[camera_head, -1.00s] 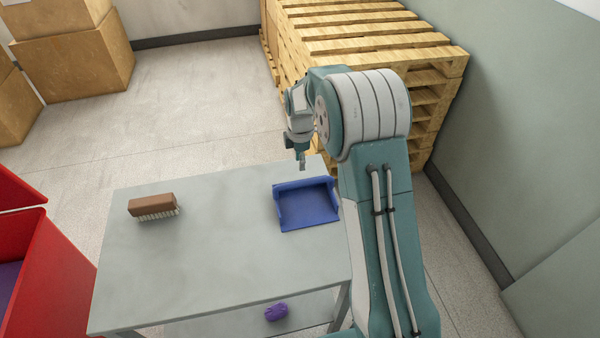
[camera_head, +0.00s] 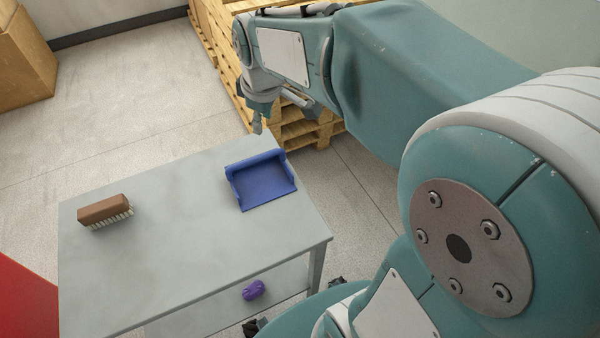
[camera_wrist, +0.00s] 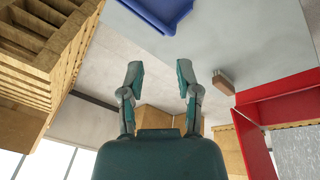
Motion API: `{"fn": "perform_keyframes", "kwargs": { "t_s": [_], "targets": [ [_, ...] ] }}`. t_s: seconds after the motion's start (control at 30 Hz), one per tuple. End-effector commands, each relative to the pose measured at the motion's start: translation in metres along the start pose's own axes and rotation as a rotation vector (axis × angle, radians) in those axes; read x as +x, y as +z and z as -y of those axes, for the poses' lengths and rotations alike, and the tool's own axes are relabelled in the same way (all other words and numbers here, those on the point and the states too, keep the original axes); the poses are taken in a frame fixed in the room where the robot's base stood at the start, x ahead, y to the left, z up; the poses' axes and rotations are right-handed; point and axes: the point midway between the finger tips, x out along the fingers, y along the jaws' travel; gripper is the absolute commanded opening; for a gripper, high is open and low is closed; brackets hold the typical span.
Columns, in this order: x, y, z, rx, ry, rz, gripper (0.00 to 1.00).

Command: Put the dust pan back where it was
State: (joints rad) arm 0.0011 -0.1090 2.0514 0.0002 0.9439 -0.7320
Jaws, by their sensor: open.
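The blue dust pan (camera_head: 262,181) lies on the right part of the grey table's top, near its far right corner. In the wrist view the dust pan (camera_wrist: 158,12) shows at the top edge, partly cut off. My gripper (camera_head: 257,127) is just beyond the table's far edge, behind the dust pan and apart from it. In the wrist view my gripper (camera_wrist: 160,75) has its two fingers spread with nothing between them. The dust pan is not held.
The grey table (camera_head: 165,245) also bears a brown brush (camera_head: 105,211) at left. A purple object (camera_head: 253,290) lies on its lower shelf. Wooden pallets (camera_head: 215,45) are stacked behind. A red bin (camera_head: 25,300) stands at lower left. The table's middle is clear.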

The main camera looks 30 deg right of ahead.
Motion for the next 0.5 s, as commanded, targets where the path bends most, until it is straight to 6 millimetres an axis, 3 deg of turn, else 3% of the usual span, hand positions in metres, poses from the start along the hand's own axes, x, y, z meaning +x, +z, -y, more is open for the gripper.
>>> {"fn": "perform_keyframes", "kwargs": {
  "t_s": [0.03, 0.2, 0.5],
  "targets": [
    [-0.013, 0.011, 0.01, 0.06, 0.018, -0.021, 0.43],
    [-0.038, 0.046, 0.042, 0.281, 0.055, -0.082, 0.43],
    [-0.053, 0.103, 0.093, 0.635, 0.086, -0.197, 0.43]
  ]
}}
